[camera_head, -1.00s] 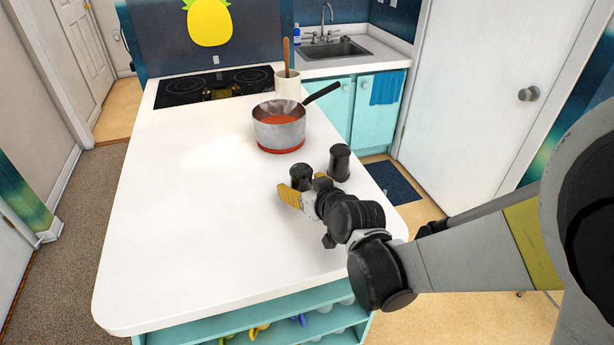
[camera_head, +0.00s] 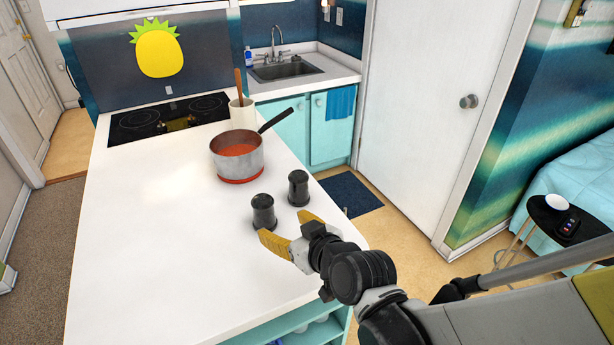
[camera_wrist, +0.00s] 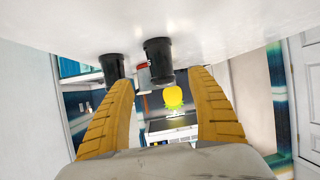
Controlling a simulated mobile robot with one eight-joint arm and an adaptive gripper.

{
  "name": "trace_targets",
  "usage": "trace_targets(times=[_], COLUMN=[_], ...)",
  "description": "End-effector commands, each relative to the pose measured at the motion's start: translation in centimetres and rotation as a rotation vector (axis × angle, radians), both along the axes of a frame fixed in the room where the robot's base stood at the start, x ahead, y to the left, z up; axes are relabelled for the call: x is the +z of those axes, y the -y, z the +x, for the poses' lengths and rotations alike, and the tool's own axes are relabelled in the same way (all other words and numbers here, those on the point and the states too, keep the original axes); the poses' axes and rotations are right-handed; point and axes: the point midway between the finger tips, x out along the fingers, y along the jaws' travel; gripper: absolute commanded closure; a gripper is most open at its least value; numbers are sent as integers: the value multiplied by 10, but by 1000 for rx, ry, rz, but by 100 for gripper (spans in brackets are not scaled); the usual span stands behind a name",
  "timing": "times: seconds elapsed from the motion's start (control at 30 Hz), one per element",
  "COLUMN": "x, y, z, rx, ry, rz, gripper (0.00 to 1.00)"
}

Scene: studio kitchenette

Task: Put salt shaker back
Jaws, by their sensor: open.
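Two dark, nearly identical shakers stand upright on the white counter. The nearer shaker (camera_head: 263,214) is left of the farther shaker (camera_head: 298,189), with a small gap between them. I cannot tell which holds salt. My gripper (camera_head: 286,228), with yellow fingers, is open and empty just on the near side of the nearer shaker. In the wrist view, where the scene looks upside down, the nearer shaker (camera_wrist: 158,62) shows beyond and between the spread fingers (camera_wrist: 161,80). The farther shaker (camera_wrist: 112,67) is partly covered by the left finger.
A steel saucepan (camera_head: 225,160) with red contents sits on a red base beyond the shakers. A cream crock (camera_head: 243,117) with a wooden utensil stands behind it. The cooktop (camera_head: 165,118) is at the far end. The counter's left side (camera_head: 140,230) is clear.

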Motion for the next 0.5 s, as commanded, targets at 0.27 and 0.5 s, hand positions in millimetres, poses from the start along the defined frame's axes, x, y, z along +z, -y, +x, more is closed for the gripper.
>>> trace_targets(times=[0.27,0.5], x=[7,27], y=[25,141], z=[1,-20], rx=[-46,-281], ry=[-38,-227], rz=[-18,-97], gripper=[32,32])
